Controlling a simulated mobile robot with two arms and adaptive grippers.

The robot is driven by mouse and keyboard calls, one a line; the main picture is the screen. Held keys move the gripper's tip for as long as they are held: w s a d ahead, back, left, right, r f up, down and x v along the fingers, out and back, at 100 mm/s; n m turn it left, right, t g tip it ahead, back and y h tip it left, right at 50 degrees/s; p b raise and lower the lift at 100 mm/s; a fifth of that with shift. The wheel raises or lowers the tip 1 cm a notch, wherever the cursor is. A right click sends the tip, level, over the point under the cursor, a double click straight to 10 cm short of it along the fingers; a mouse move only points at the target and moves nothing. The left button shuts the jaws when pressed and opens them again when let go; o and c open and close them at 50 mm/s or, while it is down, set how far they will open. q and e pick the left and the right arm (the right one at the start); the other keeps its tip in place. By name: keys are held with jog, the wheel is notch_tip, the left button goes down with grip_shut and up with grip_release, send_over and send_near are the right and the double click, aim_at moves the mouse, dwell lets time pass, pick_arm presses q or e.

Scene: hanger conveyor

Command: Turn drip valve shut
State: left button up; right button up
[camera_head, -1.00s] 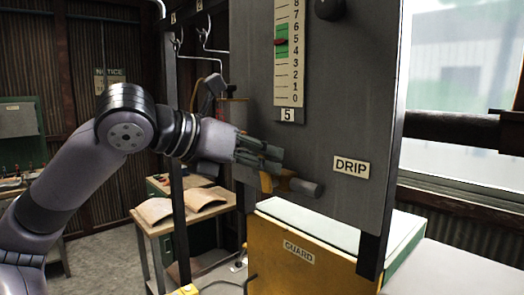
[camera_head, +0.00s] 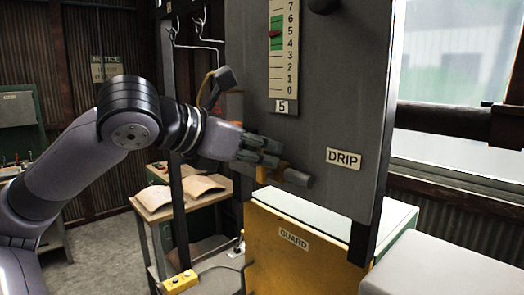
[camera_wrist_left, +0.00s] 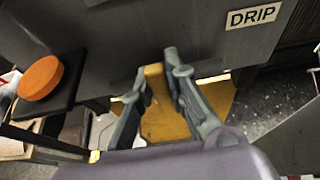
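The drip valve (camera_head: 297,178) is on the grey panel, left of and below the DRIP label (camera_head: 343,159). It has a brass-yellow part and a stubby grey bar pointing right and slightly down. My left gripper (camera_head: 272,154) is at the valve, its fingers pointing right and covering part of it. In the left wrist view, the fingers of my left gripper (camera_wrist_left: 155,62) are apart, with a yellow valve part (camera_wrist_left: 153,72) between their tips. I cannot tell whether they touch it. My right gripper is not in view.
A yellow box marked GUARD (camera_head: 275,240) stands just below the valve. A gauge (camera_head: 284,50) above has a red pointer near 5. An orange disc (camera_wrist_left: 40,78) shows in the left wrist view.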

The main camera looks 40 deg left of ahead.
pick_arm(q)
jog(key=o, duration=0.5)
jog(key=shift+s, duration=0.1)
jog(key=v, duration=1.1)
jog(key=shift+s+r, duration=0.2)
jog(key=shift+s, duration=0.15)
